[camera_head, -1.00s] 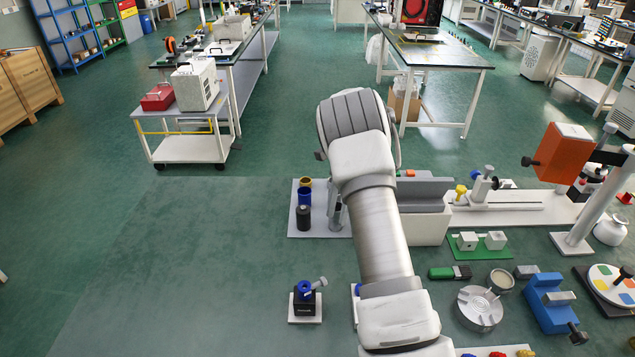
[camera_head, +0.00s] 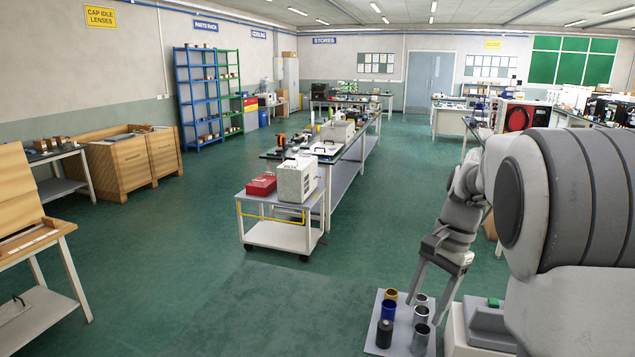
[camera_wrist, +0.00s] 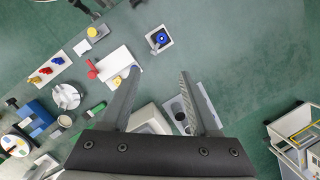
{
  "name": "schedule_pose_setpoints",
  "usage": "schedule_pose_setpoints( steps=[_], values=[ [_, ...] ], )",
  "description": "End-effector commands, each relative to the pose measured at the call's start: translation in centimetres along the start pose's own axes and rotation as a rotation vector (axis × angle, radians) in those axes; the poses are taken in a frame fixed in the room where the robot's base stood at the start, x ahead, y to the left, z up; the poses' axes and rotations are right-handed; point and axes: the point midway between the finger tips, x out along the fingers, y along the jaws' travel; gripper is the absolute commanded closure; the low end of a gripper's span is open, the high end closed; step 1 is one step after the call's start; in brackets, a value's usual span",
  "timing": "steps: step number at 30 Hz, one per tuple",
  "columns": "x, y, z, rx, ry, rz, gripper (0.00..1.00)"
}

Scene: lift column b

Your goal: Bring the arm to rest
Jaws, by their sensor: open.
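My gripper (camera_head: 422,312) hangs from my folded arm at the right of the head view, with its fingers pointing down. The fingers are apart and nothing is between them. In the head view they overlap a pale tray (camera_head: 372,343) with several small cylinders; how high they are above it I cannot tell. In the wrist view my gripper (camera_wrist: 160,70) is spread over the floor area. My large upper arm link hides much of the right side of the head view.
A white trolley (camera_head: 278,236) carries a red box (camera_head: 262,184) and a white case (camera_head: 296,180). Wooden cabinets (camera_head: 118,165) and a blue shelf (camera_head: 198,95) stand at the left. The green floor between is clear. A blue vise (camera_wrist: 35,118) shows in the wrist view.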

Motion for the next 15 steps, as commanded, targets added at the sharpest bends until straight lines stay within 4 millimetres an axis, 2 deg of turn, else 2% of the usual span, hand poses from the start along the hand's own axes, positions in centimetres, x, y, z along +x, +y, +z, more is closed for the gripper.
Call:
schedule_pose_setpoints(
  steps=[1,6,15],
  values=[
    [-0.8,0.4,1.1,-0.038,0.019,-0.016,0.38],
    [-2.5,1.8,4.1,-0.164,0.083,-0.05,0.38],
    [-4.4,4.7,9.1,-0.392,0.215,-0.092,0.38]
  ],
)
